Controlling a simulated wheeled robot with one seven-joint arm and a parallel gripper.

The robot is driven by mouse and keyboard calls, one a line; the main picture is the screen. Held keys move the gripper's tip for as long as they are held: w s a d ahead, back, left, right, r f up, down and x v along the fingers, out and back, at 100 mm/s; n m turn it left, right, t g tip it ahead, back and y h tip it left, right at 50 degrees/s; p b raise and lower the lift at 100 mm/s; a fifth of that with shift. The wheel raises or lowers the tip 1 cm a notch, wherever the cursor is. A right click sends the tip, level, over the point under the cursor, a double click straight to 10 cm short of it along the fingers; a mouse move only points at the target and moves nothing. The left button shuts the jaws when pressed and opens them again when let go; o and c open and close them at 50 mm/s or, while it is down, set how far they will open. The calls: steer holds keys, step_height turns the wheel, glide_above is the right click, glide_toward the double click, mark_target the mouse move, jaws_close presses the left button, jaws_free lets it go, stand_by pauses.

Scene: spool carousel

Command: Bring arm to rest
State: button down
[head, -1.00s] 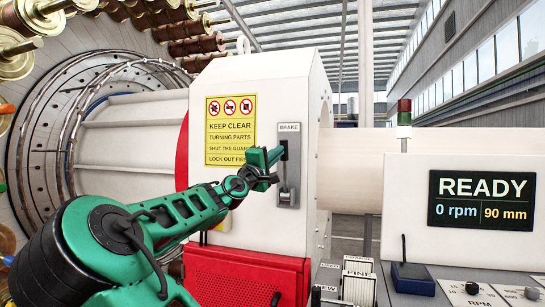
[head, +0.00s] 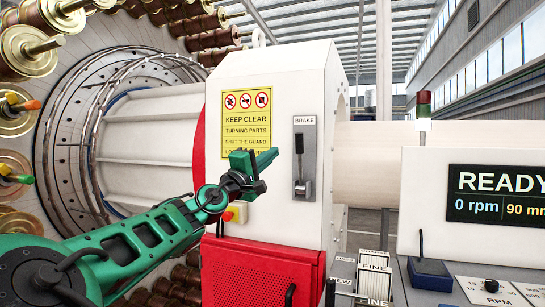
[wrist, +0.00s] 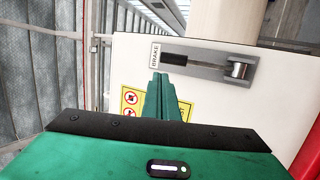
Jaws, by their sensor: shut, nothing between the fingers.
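My green gripper (head: 266,159) is in front of the white machine housing, left of the brake panel, its fingers pointing right. It is shut with nothing between the fingers and looks clear of the brake lever. The wrist view shows the shut fingers (wrist: 163,92) in front of the housing, close beside the brake panel in the picture. The brake lever (head: 299,144) has a black handle that points up in its grey panel (head: 305,189). The wrist view also shows the panel (wrist: 205,66). My gripper hides the lower part of the yellow warning sign (head: 247,115).
A carousel of spools (head: 30,45) stands at the left. A red cabinet (head: 262,270) is below the housing, with a yellow-based red button (head: 232,213) above it. A control desk (head: 420,190) with a READY screen (head: 495,195) is at right.

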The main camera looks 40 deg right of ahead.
steer(key=shift+s+a, duration=0.15)
steer(key=shift+a, duration=0.2)
steer(key=shift+f, duration=0.1)
stand_by(0.3)
